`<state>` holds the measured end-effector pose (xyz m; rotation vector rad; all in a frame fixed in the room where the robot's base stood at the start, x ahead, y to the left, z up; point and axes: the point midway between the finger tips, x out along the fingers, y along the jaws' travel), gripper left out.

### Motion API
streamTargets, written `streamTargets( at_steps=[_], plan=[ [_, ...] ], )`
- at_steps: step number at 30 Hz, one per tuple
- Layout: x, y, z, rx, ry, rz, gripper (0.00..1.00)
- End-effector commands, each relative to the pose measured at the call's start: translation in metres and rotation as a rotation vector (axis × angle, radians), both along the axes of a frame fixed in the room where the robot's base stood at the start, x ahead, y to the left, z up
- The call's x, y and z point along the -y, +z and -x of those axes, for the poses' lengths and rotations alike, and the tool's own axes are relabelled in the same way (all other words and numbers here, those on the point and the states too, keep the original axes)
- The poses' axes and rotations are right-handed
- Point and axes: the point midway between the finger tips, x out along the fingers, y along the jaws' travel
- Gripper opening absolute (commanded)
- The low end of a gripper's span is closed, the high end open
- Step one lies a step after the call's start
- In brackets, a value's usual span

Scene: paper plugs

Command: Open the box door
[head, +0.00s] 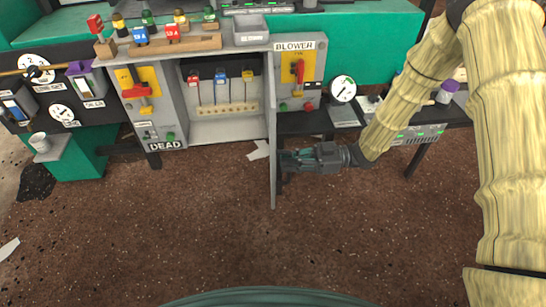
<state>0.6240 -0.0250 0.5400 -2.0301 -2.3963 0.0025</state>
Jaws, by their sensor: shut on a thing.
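The box (224,127) is a grey open-fronted cabinet at the upper middle of the head view. Its door (272,165) stands swung out towards me, seen nearly edge-on, hinged at the box's right side. Inside the box are several coloured plugs on thin stems, red, blue and yellow, above a light strip (222,110). My gripper (282,160) comes from the right and is at the door's right face, shut on the door near its middle. The fingertips are partly hidden, so the exact contact point is hard to see.
A panel labelled DEAD (151,115) with a red switch is left of the box. A BLOWER panel (299,75) is right, behind the door. A grey tray (251,29) and a wooden plug rack (173,45) sit on top. The brown floor in front is mostly clear.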

Motion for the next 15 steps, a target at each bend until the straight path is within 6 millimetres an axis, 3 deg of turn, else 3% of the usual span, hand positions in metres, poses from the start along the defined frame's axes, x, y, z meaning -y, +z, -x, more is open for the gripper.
streamTargets(
  at_steps=[6,15],
  plan=[
    [0.034,0.002,-0.008,-0.002,-0.010,0.000,0.00],
    [0.050,0.001,-0.014,-0.001,-0.014,-0.001,0.00]
  ],
)
